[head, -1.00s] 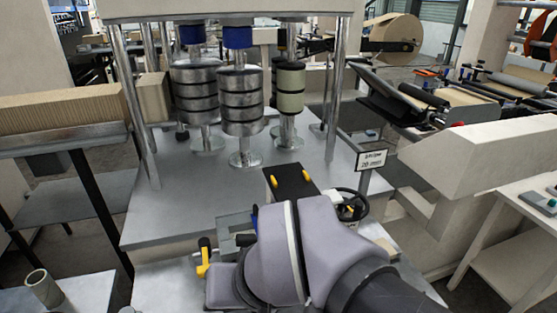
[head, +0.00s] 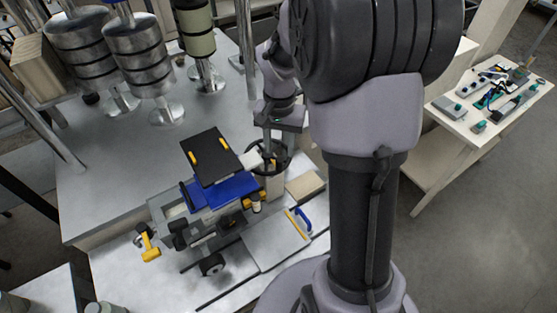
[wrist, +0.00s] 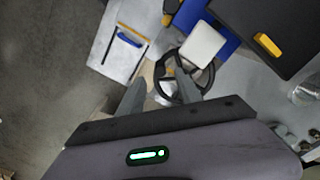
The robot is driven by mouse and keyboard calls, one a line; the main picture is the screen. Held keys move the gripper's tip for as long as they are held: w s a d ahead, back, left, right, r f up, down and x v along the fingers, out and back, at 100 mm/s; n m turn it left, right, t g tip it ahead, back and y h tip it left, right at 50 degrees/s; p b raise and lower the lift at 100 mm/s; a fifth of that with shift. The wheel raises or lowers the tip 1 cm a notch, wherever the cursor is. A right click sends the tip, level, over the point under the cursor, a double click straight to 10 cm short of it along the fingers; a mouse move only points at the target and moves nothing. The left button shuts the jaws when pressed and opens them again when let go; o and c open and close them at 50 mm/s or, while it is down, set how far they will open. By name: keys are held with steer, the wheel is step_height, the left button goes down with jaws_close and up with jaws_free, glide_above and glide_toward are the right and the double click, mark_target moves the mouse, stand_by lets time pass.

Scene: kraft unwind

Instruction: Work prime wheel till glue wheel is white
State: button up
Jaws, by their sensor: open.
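A dark spoked handwheel, likely the prime wheel (head: 286,160), stands at the right side of the glue unit beside a black lid (head: 212,157) with yellow handles. In the wrist view the handwheel (wrist: 212,76) shows just ahead of my gripper (wrist: 161,80). My gripper is open and empty, its right finger overlapping the wheel's rim in the picture; I cannot tell whether it touches. In the head view my gripper (head: 268,146) is above the wheel, partly hidden by my arm. I cannot make out the glue wheel or its colour for sure.
A blue tray (head: 228,191) lies under the black lid. A yellow-handled crank (head: 149,246) is at the left. Metal rollers (head: 137,52) stand behind. A tool table (head: 490,105) is at the right.

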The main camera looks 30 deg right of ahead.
mark_target(279, 159)
step_height(279, 159, down, 6)
steer(key=shift+f+b, duration=0.2)
steer(key=shift+b, duration=0.35)
jaws_close()
stand_by(1.1)
